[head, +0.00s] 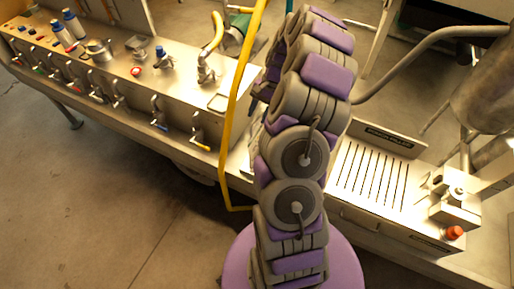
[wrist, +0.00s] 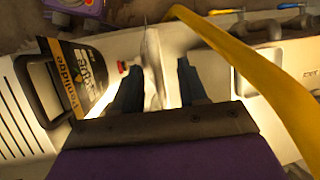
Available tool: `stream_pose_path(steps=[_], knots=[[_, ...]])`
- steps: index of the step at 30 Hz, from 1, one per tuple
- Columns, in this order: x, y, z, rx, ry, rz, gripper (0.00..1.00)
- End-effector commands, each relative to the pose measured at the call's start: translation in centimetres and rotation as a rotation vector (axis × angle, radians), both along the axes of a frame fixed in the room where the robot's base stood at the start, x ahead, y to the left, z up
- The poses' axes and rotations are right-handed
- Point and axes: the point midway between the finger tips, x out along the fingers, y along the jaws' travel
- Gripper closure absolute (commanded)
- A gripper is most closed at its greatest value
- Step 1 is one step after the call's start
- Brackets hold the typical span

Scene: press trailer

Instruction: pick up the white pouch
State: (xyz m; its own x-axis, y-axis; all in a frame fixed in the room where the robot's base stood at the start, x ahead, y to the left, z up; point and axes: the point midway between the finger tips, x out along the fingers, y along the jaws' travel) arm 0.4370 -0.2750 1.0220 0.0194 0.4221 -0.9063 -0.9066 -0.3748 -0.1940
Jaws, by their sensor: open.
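In the wrist view my gripper (wrist: 157,80) is open, with one dark finger on each side of a thin pale upright sheet (wrist: 152,62). The sheet is seen nearly edge-on and looks like a panel or a pouch; I cannot tell which. I cannot tell whether the fingers touch it. No clearly white pouch can be made out. In the head view my own arm covers the middle of the bench, and my gripper is hidden behind it.
A yellow hose (head: 244,95) hangs close to my arm, and it crosses the right of the wrist view (wrist: 235,60). The metal bench (head: 130,90) holds valves and bottles at left. A slotted panel (head: 370,180) and a red knob (head: 454,233) are at right.

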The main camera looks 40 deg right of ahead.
Motion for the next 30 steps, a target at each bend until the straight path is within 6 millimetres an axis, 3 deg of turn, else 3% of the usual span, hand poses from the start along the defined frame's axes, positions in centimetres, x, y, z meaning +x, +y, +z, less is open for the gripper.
stream_pose_path(steps=[5,13,26,30], knots=[[-0.1,0.7,-2.5,0.002,0.001,0.0,0.58],[0.0,0.9,-2.6,0.0,-0.001,-0.001,0.59],[0.0,1.0,-2.6,-0.001,-0.001,0.001,1.0],[0.0,1.0,-2.6,-0.001,-0.001,0.001,1.0]])
